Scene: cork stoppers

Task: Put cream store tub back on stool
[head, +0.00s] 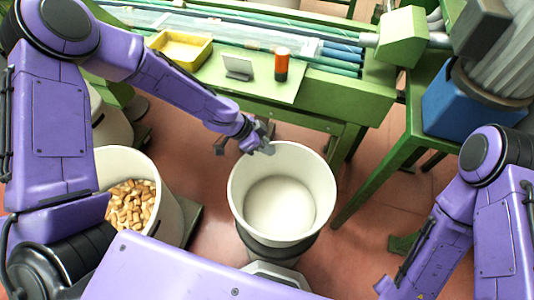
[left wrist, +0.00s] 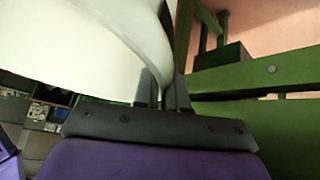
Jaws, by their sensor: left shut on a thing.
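The cream tub (head: 240,215) is open at the top and looks empty, in the middle of the head view. My left gripper (head: 262,142) is at its far rim, shut on the tub's wall. In the left wrist view the pale tub (left wrist: 70,45) fills the upper left, and its edge runs down between the two fingers (left wrist: 162,92). A dark round shape (head: 272,250) shows under the tub; I cannot tell whether it is the stool's top or whether the tub touches it. My right arm shows at the right, but its gripper is out of the picture.
A similar tub full of corks (head: 131,205) stands at the left. A green bench (head: 335,95) behind holds a yellow tray (head: 180,50), a small grey stand (head: 238,67) and an orange-and-black cylinder (head: 281,65). A green frame (head: 385,170) stands right; reddish floor shows between.

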